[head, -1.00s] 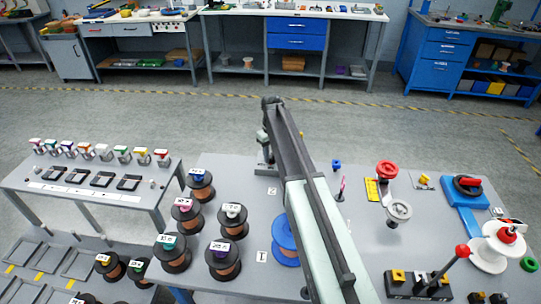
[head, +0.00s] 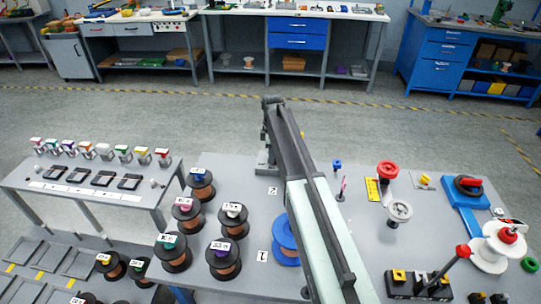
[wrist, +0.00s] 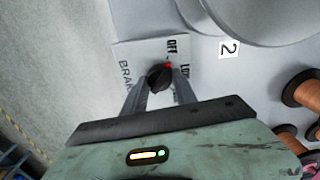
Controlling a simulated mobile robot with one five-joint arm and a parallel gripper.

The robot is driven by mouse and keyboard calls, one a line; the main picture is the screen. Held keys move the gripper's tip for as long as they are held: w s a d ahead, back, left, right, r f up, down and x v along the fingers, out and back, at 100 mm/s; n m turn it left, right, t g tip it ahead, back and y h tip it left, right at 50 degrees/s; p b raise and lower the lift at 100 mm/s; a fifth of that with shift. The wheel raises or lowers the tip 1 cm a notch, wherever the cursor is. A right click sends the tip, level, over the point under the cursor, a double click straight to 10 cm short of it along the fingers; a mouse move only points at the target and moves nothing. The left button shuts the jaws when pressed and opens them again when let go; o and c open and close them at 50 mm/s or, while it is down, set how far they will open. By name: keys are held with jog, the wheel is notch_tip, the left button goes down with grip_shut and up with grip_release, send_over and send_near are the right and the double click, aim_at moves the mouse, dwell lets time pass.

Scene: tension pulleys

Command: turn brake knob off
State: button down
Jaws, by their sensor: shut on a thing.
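The brake knob (wrist: 159,77) is a small dark round knob with a red mark, on a pale label plate (wrist: 130,50) in the wrist view. The plate reads "BRAKE" and "OFF", with another word starting "LO" partly hidden. The knob's red mark is on its upper right, close to the end of the "OFF" lettering. My gripper (wrist: 160,90) is shut on the knob, one finger on each side of it. In the head view my arm hides the knob, and the fingers cannot be made out.
In the wrist view a large grey rounded part (wrist: 240,18) is just above right of the knob, and copper spools (wrist: 305,90) stand at right. In the head view several spools (head: 187,210) and a blue reel (head: 286,240) stand beside my arm.

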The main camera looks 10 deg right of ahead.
jog(key=shift+w+d+n, duration=0.1)
jog(key=shift+d+n, duration=0.1)
jog(key=shift+n, duration=1.7)
jog(key=c, duration=1)
grip_release()
jog(key=shift+d, duration=0.1)
jog(key=shift+a+r+p, duration=0.2)
jog(key=shift+r+p, duration=0.4)
notch_tip(320, 180, up, 7)
jog(key=p, duration=0.6)
jog(key=shift+f+p, duration=0.15)
jog(key=shift+p, duration=0.2)
